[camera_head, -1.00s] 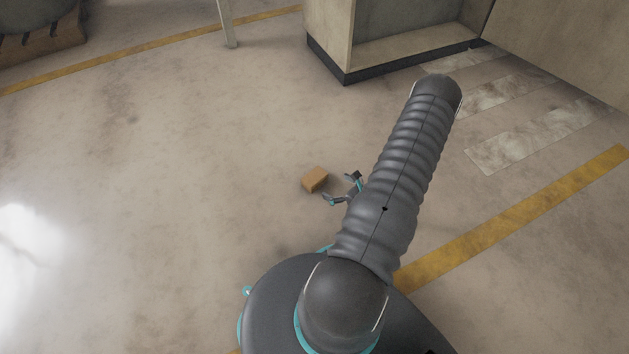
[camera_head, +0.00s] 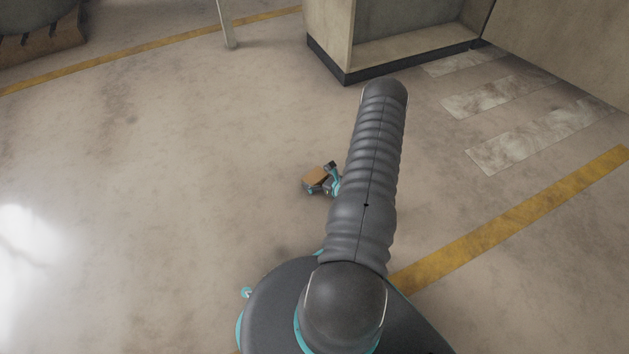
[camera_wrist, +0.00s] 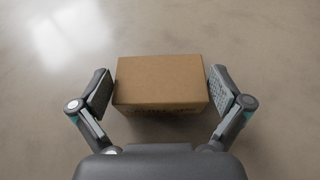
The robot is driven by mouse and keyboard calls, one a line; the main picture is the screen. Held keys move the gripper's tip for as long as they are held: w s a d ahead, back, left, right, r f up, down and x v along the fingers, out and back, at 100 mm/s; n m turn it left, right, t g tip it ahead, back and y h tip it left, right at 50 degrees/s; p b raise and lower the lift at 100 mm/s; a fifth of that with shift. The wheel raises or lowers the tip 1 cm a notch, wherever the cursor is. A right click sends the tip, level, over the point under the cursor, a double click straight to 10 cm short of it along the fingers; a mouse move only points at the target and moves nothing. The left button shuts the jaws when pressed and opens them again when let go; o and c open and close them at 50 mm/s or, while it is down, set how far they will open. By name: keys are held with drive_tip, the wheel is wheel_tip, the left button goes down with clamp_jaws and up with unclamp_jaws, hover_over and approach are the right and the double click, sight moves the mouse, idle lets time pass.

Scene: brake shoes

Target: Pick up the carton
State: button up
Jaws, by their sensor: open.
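The carton (camera_head: 315,174) is a small brown box on the concrete floor, near the middle of the head view. In the wrist view the carton (camera_wrist: 160,82) lies between the two fingers of my gripper (camera_wrist: 160,90). The left finger pad is at or very near its left side. The right pad is close to its right side; I cannot tell if either touches. My gripper (camera_head: 322,180) is open around the carton in the head view, with my arm partly hiding it.
A beige cabinet (camera_head: 328,38) with a dark base stands at the back. A yellow floor line (camera_head: 520,213) runs on the right, beside worn pale stripes (camera_head: 530,135). A thin post (camera_head: 226,22) stands at the back. The floor left of the carton is clear.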

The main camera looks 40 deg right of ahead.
drive_tip(key=shift+x, duration=1.1)
drive_tip(key=c, duration=0.8)
